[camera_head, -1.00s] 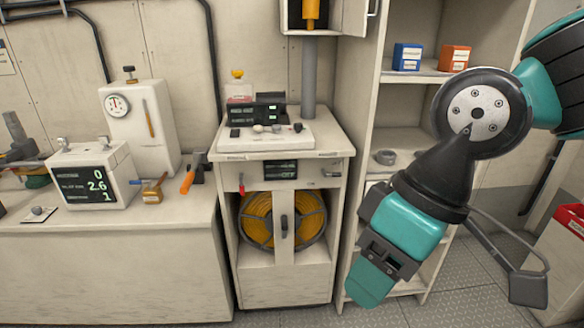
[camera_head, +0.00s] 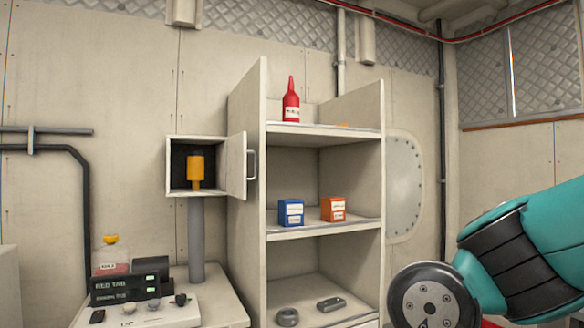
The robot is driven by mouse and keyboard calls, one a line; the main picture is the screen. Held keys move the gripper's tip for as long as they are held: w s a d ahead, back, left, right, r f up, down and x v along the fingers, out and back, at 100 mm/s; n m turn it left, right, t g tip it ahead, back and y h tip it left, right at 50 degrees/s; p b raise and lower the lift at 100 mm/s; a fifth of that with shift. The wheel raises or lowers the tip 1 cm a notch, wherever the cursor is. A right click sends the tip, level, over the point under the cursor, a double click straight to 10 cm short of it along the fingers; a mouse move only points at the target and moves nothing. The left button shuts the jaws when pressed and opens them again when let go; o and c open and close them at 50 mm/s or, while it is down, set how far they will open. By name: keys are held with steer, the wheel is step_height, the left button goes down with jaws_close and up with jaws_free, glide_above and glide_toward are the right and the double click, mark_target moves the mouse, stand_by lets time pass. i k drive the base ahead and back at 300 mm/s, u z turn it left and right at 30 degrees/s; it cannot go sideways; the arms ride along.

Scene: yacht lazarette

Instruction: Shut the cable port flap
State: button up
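A small white wall box (camera_head: 178,190) hangs left of the shelf unit, its front open. Its hinged door (camera_head: 232,165) stands swung out to the right, with a grey handle (camera_head: 251,164) on its edge. A yellow-orange fitting (camera_head: 195,170) is inside the box's dark interior. A grey pipe (camera_head: 197,240) runs down from the box to the bench top. I cannot tell whether this door is the cable port flap; no label on it is readable. My gripper is out of view; only part of my arm shows at the lower right.
A shelf unit (camera_head: 258,190) stands right of the box, holding a red bottle (camera_head: 291,103), a blue box (camera_head: 291,213) and an orange box (camera_head: 333,209). Below left, a bench (camera_head: 215,312) carries a dark display unit (camera_head: 122,289). Space before the open box looks clear.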

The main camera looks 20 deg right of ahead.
mark_target(237, 151)
steer(key=z, duration=1.5)
steer(key=i, duration=2)
steer(key=u, duration=2.7)
